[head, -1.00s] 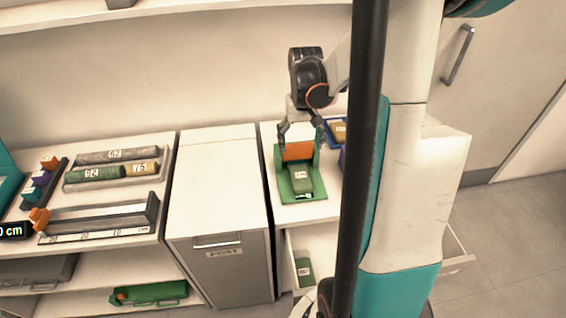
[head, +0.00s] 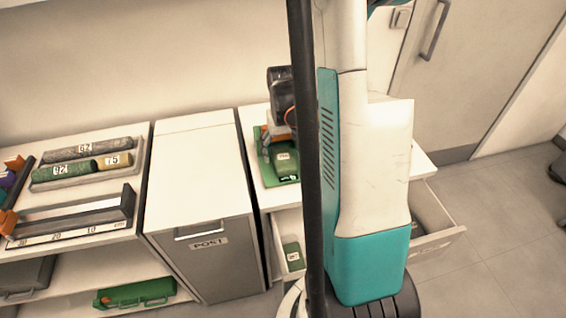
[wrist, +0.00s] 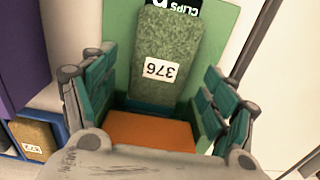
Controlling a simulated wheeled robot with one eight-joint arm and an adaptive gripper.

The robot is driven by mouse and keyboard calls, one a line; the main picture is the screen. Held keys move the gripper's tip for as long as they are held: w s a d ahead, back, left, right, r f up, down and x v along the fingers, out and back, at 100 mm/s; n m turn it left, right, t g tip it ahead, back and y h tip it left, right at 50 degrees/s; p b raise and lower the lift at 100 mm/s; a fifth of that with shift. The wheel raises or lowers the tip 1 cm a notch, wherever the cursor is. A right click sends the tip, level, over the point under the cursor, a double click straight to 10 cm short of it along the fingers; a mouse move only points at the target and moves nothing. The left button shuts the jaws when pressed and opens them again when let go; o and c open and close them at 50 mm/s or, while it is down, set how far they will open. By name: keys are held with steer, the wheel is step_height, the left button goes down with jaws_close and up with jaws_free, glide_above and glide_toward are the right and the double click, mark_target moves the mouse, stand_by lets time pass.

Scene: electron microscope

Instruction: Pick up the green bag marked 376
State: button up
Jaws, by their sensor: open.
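The green bag marked 376 (wrist: 160,58) lies on a green tray (wrist: 211,38) with an orange part (wrist: 150,131) at its near end in the wrist view. Its 376 label is upside down there. My gripper (wrist: 157,98) is open, with one teal finger at each side of the bag's near end; neither clearly touches it. A black "CLIPS" label shows at the bag's far end. In the head view the bag (head: 285,160) rests on the tray (head: 288,179) on the white counter, and my arm hides most of my gripper.
A second green bag (head: 293,254) lies in the open drawer below. A tan bag (wrist: 36,140) sits in a blue box beside the tray.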

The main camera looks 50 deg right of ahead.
step_height(320, 180, down, 2)
steer(key=shift+f+b, duration=0.15)
steer(key=shift+b, duration=0.15)
steer(key=c, duration=1.3)
steer(key=shift+r, duration=0.2)
